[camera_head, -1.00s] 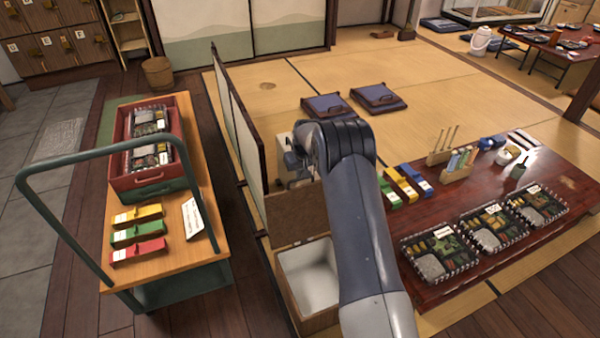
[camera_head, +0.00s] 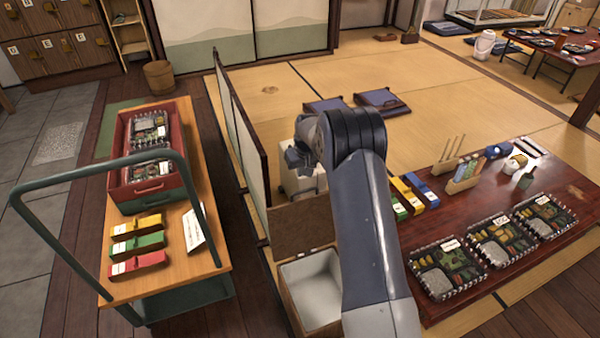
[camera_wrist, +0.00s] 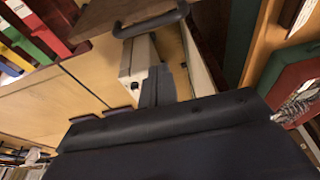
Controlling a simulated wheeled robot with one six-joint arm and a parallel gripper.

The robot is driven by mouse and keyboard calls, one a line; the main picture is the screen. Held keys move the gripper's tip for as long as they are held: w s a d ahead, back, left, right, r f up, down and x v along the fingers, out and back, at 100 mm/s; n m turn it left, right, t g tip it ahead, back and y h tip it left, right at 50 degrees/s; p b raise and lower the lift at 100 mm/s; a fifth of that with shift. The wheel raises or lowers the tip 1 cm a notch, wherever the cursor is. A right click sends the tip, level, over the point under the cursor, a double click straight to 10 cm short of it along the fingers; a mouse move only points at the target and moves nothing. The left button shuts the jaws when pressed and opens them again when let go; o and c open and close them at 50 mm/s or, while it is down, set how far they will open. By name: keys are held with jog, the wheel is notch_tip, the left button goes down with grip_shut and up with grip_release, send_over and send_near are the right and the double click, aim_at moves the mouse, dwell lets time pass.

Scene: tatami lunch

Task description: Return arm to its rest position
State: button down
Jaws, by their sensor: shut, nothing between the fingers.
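My arm rises from the bottom of the head view and bends at a dark elbow right of the middle. My gripper (camera_head: 295,157) shows small and dark just left of that elbow, partly hidden by the arm, in front of a pale box-like thing (camera_head: 304,180). In the wrist view my gripper (camera_wrist: 157,76) points away from the dark wrist body with its fingers together and nothing between them. It is above the floor area and appears to touch nothing.
A cart (camera_head: 209,257) with a red-green crate (camera_head: 152,194) stands left. A folding screen (camera_head: 240,130) and an open white-lined box (camera_head: 312,290) lie between it and the low table (camera_head: 440,213) with lunch boxes at right. Tatami (camera_head: 450,105) behind is mostly free.

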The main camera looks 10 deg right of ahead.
jog(key=v, duration=0.2)
jog(key=s+v, duration=0.1)
jog(key=v, duration=0.2)
jog(key=shift+d+r+p, duration=0.1)
jog(key=shift+r+p, duration=0.05)
jog(key=shift+p, duration=0.2)
